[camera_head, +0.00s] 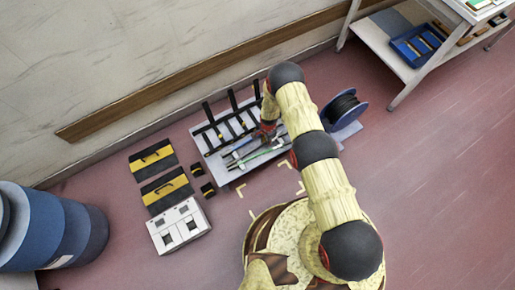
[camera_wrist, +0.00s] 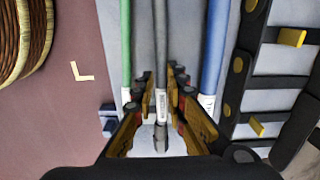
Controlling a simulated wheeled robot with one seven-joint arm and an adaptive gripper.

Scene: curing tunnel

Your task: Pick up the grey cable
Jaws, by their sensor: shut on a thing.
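The grey cable (camera_wrist: 162,45) runs down the middle of the wrist view, with a white printed label and a dark plug end near the bottom. My gripper (camera_wrist: 161,95) is shut on the grey cable close to the labelled end, one finger on each side. In the head view my gripper (camera_head: 267,132) is over the grey tray, and my arm hides much of the grip. Whether the cable is clear of the tray cannot be told.
A green cable (camera_wrist: 126,45) lies left of the grey one and a blue cable (camera_wrist: 215,50) lies right, both close to my fingers. A black rack (camera_wrist: 245,85) stands beside the blue cable. The tray (camera_head: 222,172) sits near the wall; a cable spool (camera_head: 358,103) is to its right.

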